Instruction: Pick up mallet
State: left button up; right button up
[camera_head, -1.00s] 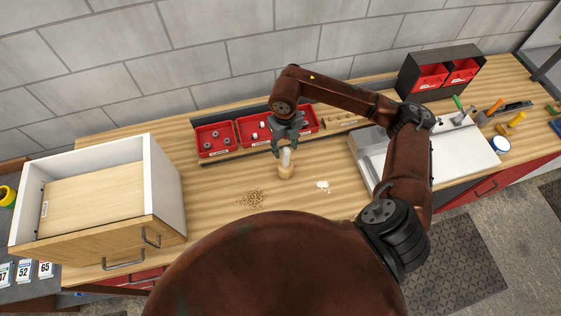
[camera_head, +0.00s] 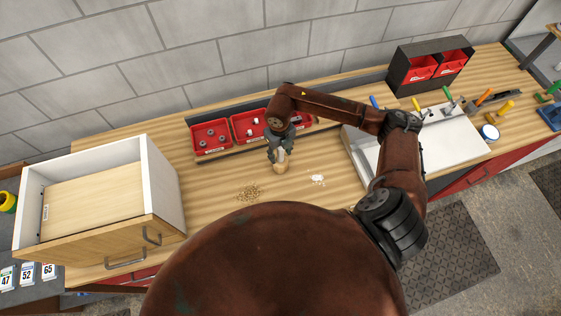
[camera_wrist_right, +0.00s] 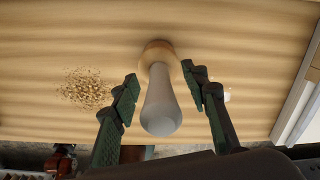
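The mallet stands upright on the bench, its pale wooden head (camera_head: 281,168) down and its whitish handle (camera_wrist_right: 161,104) up. My right gripper (camera_head: 280,149) is above the head and covers most of the handle in the head view. In the right wrist view the right gripper (camera_wrist_right: 160,78) is open, with one green-grey finger on each side of the handle. Gaps show between the handle and both fingers there. My left gripper is not in view.
A pile of small brown bits (camera_head: 248,193) lies left of the mallet and a small white pile (camera_head: 318,179) right. Red bins (camera_head: 211,137) stand behind. A white-sided drawer box (camera_head: 163,175) is at left, and a white tray (camera_head: 440,142) with tools is at right.

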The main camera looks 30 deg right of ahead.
grip_shut()
dwell(0.3)
dwell(0.6)
